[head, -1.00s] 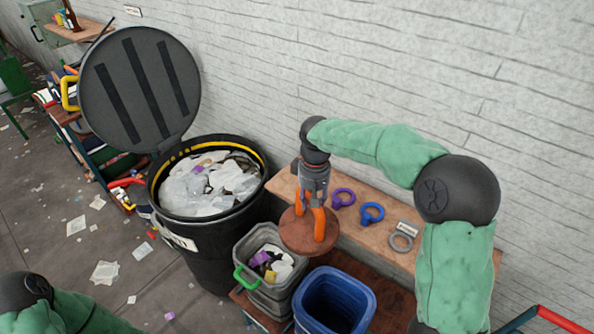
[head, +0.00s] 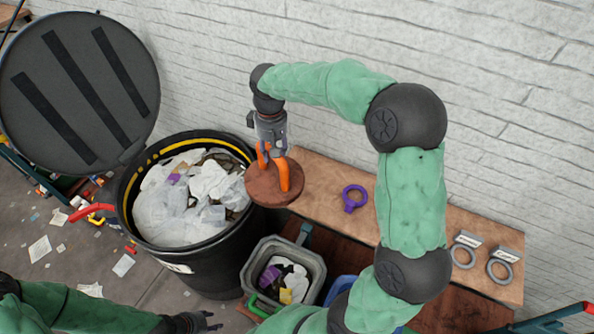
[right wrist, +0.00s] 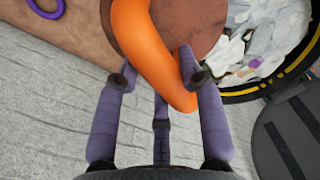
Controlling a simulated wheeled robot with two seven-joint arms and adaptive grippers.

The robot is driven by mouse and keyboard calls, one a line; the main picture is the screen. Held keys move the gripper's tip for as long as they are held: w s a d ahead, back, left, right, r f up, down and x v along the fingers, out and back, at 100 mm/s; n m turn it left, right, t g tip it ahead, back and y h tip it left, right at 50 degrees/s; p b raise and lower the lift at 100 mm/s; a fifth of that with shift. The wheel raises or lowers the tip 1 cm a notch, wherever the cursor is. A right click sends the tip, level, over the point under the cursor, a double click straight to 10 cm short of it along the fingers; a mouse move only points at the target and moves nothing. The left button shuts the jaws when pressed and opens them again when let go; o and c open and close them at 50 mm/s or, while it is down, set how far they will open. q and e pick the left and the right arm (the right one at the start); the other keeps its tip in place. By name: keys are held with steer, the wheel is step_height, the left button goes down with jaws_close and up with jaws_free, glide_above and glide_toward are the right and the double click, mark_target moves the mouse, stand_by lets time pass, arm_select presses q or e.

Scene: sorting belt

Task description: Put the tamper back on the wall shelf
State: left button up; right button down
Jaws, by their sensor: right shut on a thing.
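The tamper, a round brown disc (head: 262,190) with an orange looped handle, hangs from my right gripper (head: 268,150). My right gripper is shut on the orange handle, which also shows between its fingers in the right wrist view (right wrist: 150,45). The disc is at the left end of the wooden wall shelf (head: 318,185), beside the rim of the black bin; whether it touches the shelf I cannot tell. My left gripper (head: 205,322) is low at the bottom edge, away from the tamper, and its fingers are too small to read.
A purple ring (head: 354,198) and two labelled grey rings (head: 463,256) lie on the shelf. The lidded black bin (head: 215,262) full of paper stands at left. A grey bin (head: 316,268) and a blue bin (head: 340,290) stand in front of the shelf. My right arm hides the shelf's middle.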

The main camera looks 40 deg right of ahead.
steer(key=shift+w+d, duration=0.25)
steer(key=w+d+f+p, duration=0.1)
steer(key=d+f+p, duration=0.2)
steer(key=d+f, duration=0.9)
steer(key=shift+w+d+f, duration=0.2)
steer(key=shift+d+f, duration=0.1)
steer(key=shift+d, duration=0.45)
steer(key=shift+f, duration=0.1)
steer(key=c, duration=0.8)
jaws_free()
steer(key=shift+f, duration=0.15)
steer(key=shift+s+a, duration=0.1)
